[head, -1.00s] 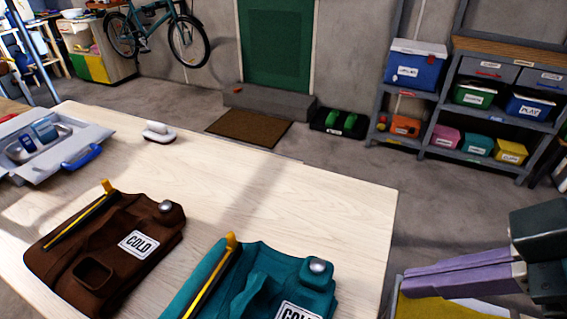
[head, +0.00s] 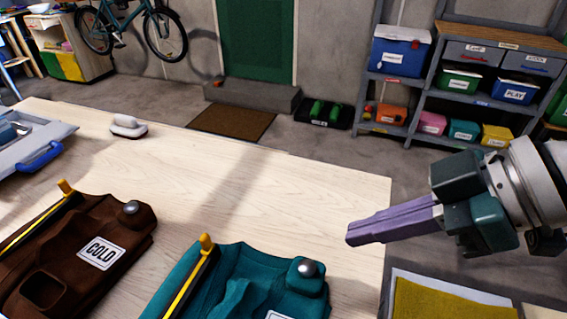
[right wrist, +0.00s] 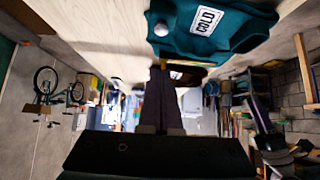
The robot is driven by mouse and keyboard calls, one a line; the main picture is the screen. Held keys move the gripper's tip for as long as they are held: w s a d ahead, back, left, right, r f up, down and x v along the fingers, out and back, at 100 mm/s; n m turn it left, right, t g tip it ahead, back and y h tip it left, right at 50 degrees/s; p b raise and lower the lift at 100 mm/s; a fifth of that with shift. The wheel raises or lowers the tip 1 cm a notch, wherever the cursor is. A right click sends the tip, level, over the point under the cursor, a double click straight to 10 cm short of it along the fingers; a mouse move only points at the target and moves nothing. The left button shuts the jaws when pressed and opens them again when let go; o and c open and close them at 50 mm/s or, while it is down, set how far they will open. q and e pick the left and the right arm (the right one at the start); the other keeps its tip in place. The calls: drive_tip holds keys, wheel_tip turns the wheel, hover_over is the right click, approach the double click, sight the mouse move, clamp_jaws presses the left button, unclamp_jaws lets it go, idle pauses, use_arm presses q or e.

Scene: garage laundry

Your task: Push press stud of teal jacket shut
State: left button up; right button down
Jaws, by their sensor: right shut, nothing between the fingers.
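The teal jacket (head: 250,277) lies on the table at the bottom middle of the head view, cut off by the lower edge. Its silver press stud (head: 307,268) sits on a flap at its upper right; I cannot tell if it is shut. A yellow zip strip runs up its left side. It also shows in the right wrist view (right wrist: 238,35), with its stud (right wrist: 161,29) and COLD label. My right gripper (head: 352,236) has its purple fingers shut and empty, above the table's right edge, up and right of the stud and apart from it. My left gripper is out of view.
A brown jacket (head: 60,262) with a COLD label lies to the left. A brush-like item (head: 128,126) and a grey tray (head: 45,141) are further back on the table (head: 290,190). A yellow-topped surface (head: 440,303) is below right. The table's back right is clear.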

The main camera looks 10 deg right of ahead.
sight(300, 264)
drive_tip(key=x, duration=0.6)
drive_tip(key=shift+r, duration=0.1)
wheel_tip(300, 264, down, 4)
drive_tip(key=shift+a+r+b, duration=0.15)
drive_tip(key=shift+r+b, duration=0.1)
drive_tip(key=shift+b, duration=0.2)
drive_tip(key=shift+f, duration=0.4)
